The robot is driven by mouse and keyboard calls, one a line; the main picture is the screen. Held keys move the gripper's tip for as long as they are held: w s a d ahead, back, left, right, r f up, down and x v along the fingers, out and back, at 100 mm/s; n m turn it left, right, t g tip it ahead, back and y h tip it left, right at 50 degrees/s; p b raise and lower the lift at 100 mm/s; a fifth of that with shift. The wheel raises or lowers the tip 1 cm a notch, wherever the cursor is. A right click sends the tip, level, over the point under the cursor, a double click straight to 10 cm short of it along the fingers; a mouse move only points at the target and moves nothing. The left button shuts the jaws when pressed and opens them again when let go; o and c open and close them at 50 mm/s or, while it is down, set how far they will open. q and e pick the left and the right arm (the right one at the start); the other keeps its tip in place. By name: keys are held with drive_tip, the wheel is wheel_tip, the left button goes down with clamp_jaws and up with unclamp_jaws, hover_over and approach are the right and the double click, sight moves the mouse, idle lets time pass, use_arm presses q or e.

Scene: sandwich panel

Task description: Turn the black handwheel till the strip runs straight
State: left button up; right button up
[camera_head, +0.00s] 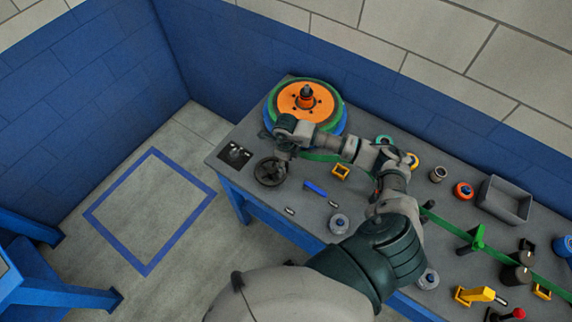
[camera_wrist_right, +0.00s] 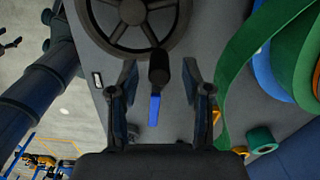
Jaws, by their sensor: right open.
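The black handwheel (camera_head: 269,173) is at the left end of the grey bench, partly under my right gripper (camera_head: 281,157). In the right wrist view the wheel (camera_wrist_right: 133,12) fills the top, with spokes and a black crank handle (camera_wrist_right: 158,66). My right gripper (camera_wrist_right: 159,76) is open, one finger on each side of the handle, with gaps showing on both sides. The green strip (camera_head: 320,157) leaves the orange-faced reel (camera_head: 300,98) and runs right along the bench, partly hidden by my right arm. It also shows in the wrist view (camera_wrist_right: 235,75). My left gripper is not in view.
A blue bar (camera_head: 315,188) and a yellow block (camera_head: 341,171) lie near the wheel. A dark plate (camera_head: 234,154) is at the bench's left corner. A grey bin (camera_head: 505,201) and a yellow-handled clamp (camera_head: 478,295) are at the right. A blue wall stands behind the bench.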

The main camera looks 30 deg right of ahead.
wheel_tip(320, 180, up, 9)
drive_tip(key=shift+r, duration=0.15)
idle(0.6)
